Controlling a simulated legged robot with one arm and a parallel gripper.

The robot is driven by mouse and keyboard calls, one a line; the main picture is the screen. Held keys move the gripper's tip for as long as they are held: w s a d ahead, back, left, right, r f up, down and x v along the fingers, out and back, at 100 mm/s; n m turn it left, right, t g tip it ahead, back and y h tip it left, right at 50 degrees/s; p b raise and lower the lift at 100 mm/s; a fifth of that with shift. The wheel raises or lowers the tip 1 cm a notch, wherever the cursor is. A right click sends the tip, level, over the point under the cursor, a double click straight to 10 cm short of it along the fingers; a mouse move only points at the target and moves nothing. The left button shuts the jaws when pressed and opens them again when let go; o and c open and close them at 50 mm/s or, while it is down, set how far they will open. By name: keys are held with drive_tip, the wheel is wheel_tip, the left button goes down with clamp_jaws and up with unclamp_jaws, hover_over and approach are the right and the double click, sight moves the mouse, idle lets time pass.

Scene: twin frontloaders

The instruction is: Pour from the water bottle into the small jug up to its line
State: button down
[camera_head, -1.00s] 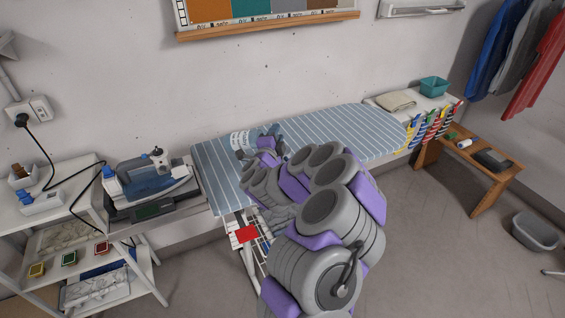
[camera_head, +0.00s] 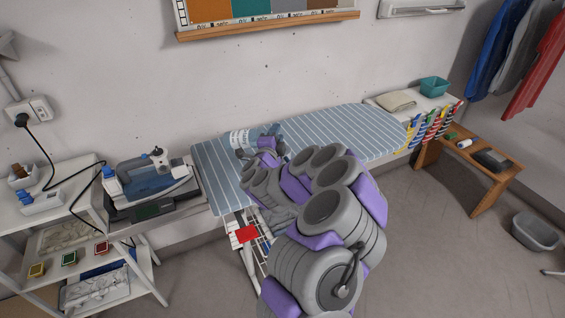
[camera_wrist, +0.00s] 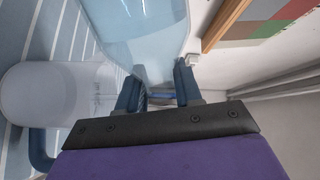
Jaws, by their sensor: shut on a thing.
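My gripper (camera_wrist: 158,88) is shut on the water bottle (camera_wrist: 143,35), a clear, pale blue body filling the top middle of the wrist view. In the head view my gripper (camera_head: 264,153) is over the left end of the ironing board, and my arm hides most of the bottle. The small jug (camera_wrist: 52,92) is whitish and see-through, with faint marks on its side, left of the bottle in the wrist view. In the head view the jug (camera_head: 239,138) stands on the board, just beyond my gripper. I cannot make out the water level or the bottle's exact tilt.
The striped ironing board (camera_head: 340,130) is clear to the right of my arm. A steam iron (camera_head: 150,178) stands at the left, beside a white shelf unit. A folded cloth (camera_head: 396,101) and a teal basket (camera_head: 434,86) are beyond the board's right end. The wall is close behind.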

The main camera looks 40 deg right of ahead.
drive_tip(key=shift+s+m, duration=0.1)
drive_tip(key=shift+m, duration=0.7)
idle(2.0)
drive_tip(key=shift+r+p, duration=0.2)
drive_tip(key=shift+p, duration=0.15)
drive_tip(key=shift+r+n, duration=0.1)
drive_tip(key=shift+n, duration=0.3)
drive_tip(key=shift+r+n+p, duration=0.1)
drive_tip(key=shift+n+p, duration=0.2)
drive_tip(key=shift+p, duration=0.4)
drive_tip(key=shift+r+n+p, duration=0.1)
drive_tip(key=shift+n+p, duration=0.3)
drive_tip(key=shift+p, duration=0.1)
drive_tip(key=shift+w+a+r+n+p, duration=0.2)
drive_tip(key=shift+w+r+n+p, duration=0.15)
drive_tip(key=shift+p, duration=0.4)
drive_tip(key=shift+w+a+r+n+p, duration=0.15)
drive_tip(key=shift+r+n+p, duration=0.1)
drive_tip(key=shift+r+p, duration=0.35)
drive_tip(key=shift+w+a+r+n+p, duration=0.5)
drive_tip(key=shift+w+r+n+p, duration=0.3)
drive_tip(key=shift+p, duration=1.1)
drive_tip(key=shift+w+a+r+n+p, duration=0.55)
drive_tip(key=shift+r+n+p, duration=0.35)
drive_tip(key=shift+p, duration=1)
drive_tip(key=shift+w+f, duration=0.1)
